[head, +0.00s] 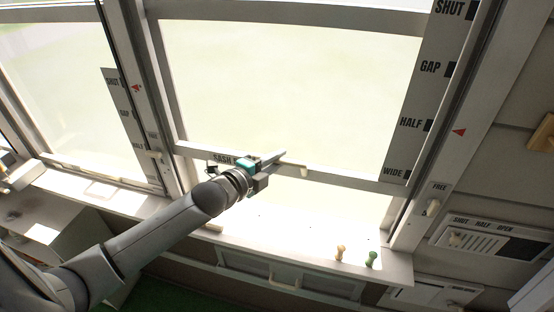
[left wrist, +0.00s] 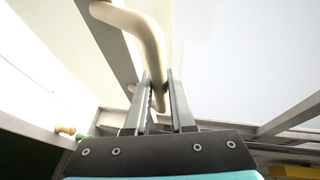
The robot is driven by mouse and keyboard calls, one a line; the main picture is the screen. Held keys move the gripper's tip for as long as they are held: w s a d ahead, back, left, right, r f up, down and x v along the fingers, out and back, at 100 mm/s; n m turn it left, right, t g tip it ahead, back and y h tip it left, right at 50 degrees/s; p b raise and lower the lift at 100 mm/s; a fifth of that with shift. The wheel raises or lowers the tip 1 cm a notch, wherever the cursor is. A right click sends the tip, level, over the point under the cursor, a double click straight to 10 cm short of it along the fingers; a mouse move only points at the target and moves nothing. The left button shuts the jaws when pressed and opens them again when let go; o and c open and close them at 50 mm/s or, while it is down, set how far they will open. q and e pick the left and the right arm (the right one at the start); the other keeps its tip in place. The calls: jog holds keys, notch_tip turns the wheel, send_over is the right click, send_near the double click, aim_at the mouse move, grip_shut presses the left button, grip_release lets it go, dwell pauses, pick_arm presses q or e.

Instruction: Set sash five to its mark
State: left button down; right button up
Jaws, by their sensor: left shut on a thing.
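The sash labelled "SASH" (head: 340,176), its number hidden behind my gripper, is the framed pane in the middle of the head view. Its bottom rail stands above the sill with an open gap below. The rail's right end is near WIDE on the scale strip (head: 418,95), which reads SHUT, GAP, HALF, WIDE downward. A red pointer (head: 459,132) sits on the right jamb, about level with HALF. My left gripper (head: 276,159) is shut on the sash's cream handle (head: 304,171); in the left wrist view the curved handle (left wrist: 140,25) runs between the fingers.
A cream latch knob (head: 433,207) marked FREE is on the right jamb. Two small pegs, tan (head: 340,252) and green (head: 372,259), stand on the sill (head: 300,252). Another sash with its own scale (head: 124,115) is at left. A vent panel (head: 495,243) is at right.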

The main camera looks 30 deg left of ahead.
pick_arm(q)
jog(key=shift+w+r, duration=0.2)
jog(key=shift+r, duration=0.55)
jog(key=c, duration=0.9)
grip_release()
jog(key=shift+s, duration=0.1)
jog(key=shift+o, duration=0.7)
jog(key=shift+f, duration=0.2)
jog(key=shift+s+f, duration=0.1)
jog(key=shift+s, duration=0.1)
jog(key=v, duration=1.5)
jog(key=shift+a+f, duration=0.1)
jog(key=shift+a, duration=0.05)
